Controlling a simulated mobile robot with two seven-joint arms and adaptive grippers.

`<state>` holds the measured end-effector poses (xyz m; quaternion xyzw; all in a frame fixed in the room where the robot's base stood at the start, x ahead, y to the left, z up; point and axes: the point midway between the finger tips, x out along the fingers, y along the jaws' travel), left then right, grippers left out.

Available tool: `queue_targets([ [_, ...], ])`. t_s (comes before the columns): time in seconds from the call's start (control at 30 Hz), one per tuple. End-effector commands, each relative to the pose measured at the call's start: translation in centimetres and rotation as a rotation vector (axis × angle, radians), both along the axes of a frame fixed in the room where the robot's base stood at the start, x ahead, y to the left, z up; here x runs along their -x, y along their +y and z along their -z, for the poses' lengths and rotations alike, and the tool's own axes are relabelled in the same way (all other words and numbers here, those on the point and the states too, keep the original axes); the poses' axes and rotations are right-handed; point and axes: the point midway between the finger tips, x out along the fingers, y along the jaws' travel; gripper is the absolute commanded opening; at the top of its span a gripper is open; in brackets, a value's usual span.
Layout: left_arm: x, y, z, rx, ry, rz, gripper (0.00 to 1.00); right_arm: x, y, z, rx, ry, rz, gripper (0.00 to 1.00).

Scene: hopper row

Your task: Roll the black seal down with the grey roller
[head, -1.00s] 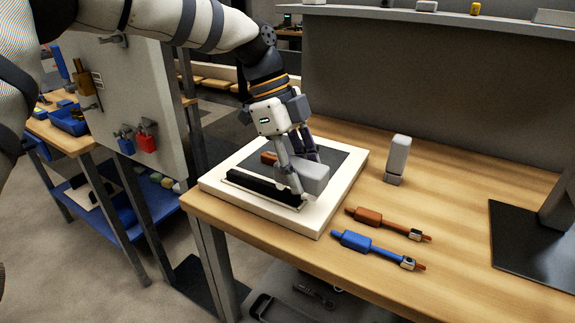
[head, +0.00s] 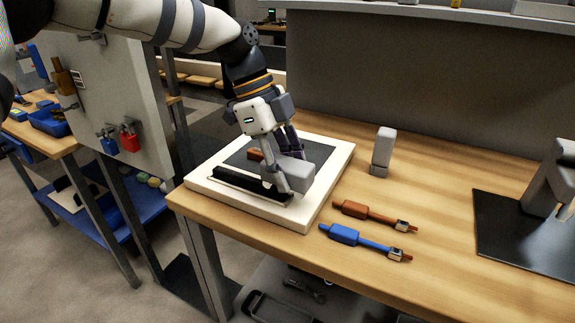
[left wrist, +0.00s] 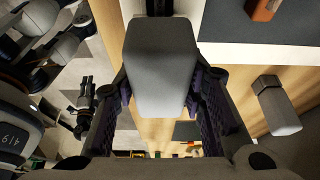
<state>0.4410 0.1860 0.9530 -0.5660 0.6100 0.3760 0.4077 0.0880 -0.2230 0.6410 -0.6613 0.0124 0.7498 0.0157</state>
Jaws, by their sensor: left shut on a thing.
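The black seal (head: 235,183) is a long dark strip along the near edge of a cream plate (head: 315,211) with a dark grey panel. My left gripper (head: 283,181) is shut on a grey block-shaped roller (head: 297,172) at the right end of the seal. The roller also fills the middle of the left wrist view (left wrist: 160,68), between the fingers. A finger hides part of the seal's right end; I cannot tell whether the roller touches it. A dark gripper, seemingly my right one (left wrist: 85,100), shows small at the left wrist view's left; its jaw state is unclear.
A second grey block (head: 382,148) stands right of the plate. An orange-brown tool (head: 365,213) and a blue tool (head: 350,236) lie on the wooden bench (head: 430,200). An orange-brown piece (head: 255,155) lies on the panel. A black mat (head: 510,235) is at right.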

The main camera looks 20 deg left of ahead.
Motion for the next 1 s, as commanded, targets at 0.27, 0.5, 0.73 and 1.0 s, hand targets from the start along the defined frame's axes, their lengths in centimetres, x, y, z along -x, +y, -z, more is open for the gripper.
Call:
queue_targets([
  [0.27, 0.01, 0.0, 0.83, 0.0, 0.0, 0.0, 0.03, 0.06, 0.0, 0.04, 0.0, 0.002, 0.0, 0.4],
  [0.5, 0.0, 0.0, 0.91, 0.0, -0.001, 0.0, 0.03, 0.02, 0.0, 0.02, 0.0, 0.001, 0.0, 0.4],
  [0.73, 0.0, 0.01, 0.99, 0.0, -0.001, 0.001, 0.03, -0.05, 0.0, -0.04, 0.0, -0.002, 0.0, 0.4],
  [1.0, -0.08, 0.75, 1.05, 0.0, 0.0, -0.001, 0.03, 0.0, 0.0, 0.0, 0.0, 0.0, 0.0, 0.4],
])
